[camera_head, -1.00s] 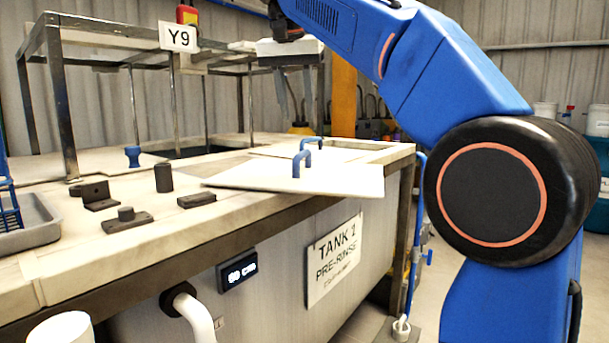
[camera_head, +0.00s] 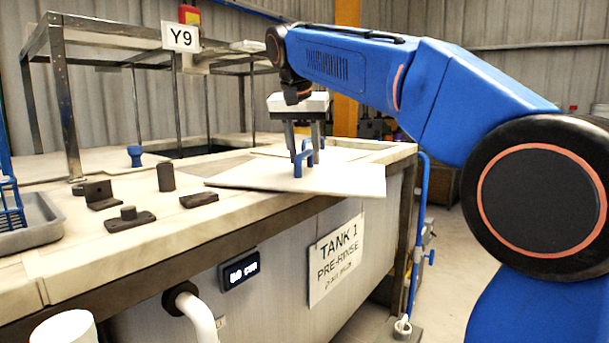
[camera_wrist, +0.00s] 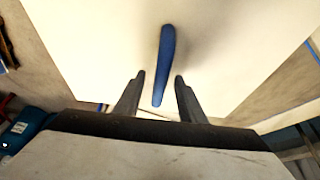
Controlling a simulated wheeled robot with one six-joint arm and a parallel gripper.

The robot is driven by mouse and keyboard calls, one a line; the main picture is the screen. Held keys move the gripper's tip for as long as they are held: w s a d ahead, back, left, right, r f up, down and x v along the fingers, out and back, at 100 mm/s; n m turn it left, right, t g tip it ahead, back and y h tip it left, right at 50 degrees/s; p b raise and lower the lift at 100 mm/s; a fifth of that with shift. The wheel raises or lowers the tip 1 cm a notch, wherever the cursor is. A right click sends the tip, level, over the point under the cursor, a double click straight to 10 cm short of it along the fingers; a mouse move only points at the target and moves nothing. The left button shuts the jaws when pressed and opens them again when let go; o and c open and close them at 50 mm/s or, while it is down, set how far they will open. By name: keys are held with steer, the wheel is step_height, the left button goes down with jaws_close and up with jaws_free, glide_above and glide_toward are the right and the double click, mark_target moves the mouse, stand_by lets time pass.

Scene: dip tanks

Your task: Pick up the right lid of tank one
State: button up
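Tank one, with its sign "TANK 1 PRE-RINSE" (camera_head: 337,257), has a pale near lid (camera_head: 345,182) lying slightly skewed on its top. The lid carries a blue handle (camera_head: 298,166). A second pale lid (camera_head: 270,150) lies behind it. My gripper (camera_head: 304,156) is over the lids, pointing down, with its fingers around the height of the blue handles. In the wrist view my gripper (camera_wrist: 160,76) is open, and a blue handle (camera_wrist: 164,60) lies lengthwise between and beyond the fingertips on a pale lid (camera_wrist: 100,45). I see no contact.
On the tank's left top are a dark cylinder (camera_head: 166,177), dark brackets (camera_head: 100,195) and a blue knob (camera_head: 134,156). A grey tray (camera_head: 40,222) sits at the far left.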

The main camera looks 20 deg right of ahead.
steer(key=shift+w+f, duration=0.1)
steer(key=shift+f, duration=0.15)
steer(key=shift+c, duration=0.6)
jaws_close()
stand_by(0.8)
